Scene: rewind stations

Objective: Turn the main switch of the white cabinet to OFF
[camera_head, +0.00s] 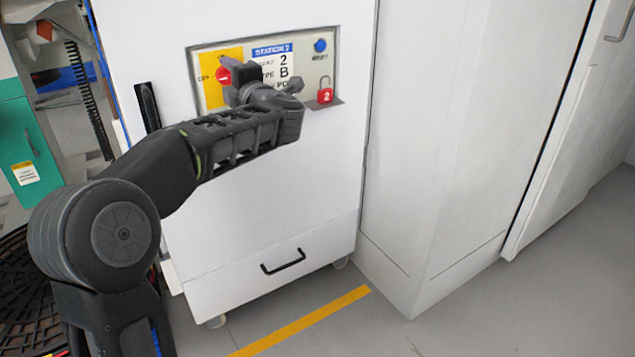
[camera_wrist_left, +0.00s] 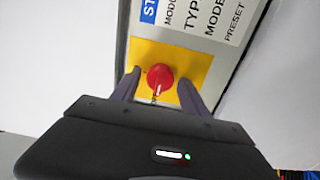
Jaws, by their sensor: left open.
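The white cabinet (camera_head: 270,205) stands in front of me with a control panel (camera_head: 322,68) on its upper front. The main switch (camera_head: 224,75) is a red round knob on a yellow plate at the panel's left; it also shows in the left wrist view (camera_wrist_left: 160,76), with a pale mark on it. My left gripper (camera_head: 240,78) is in front of the panel, partly hiding the label and the knob's right side. In the left wrist view its open fingers (camera_wrist_left: 158,88) stand on either side of the knob. Contact with the knob cannot be told. My right gripper is not in view.
A red padlock (camera_head: 325,95) marked 2 sits at the panel's lower right, below a blue button (camera_head: 320,45). A drawer handle (camera_head: 283,262) is low on the cabinet. A large white housing (camera_head: 440,150) stands close on the right. Grey floor with a yellow line (camera_head: 300,322) lies in front.

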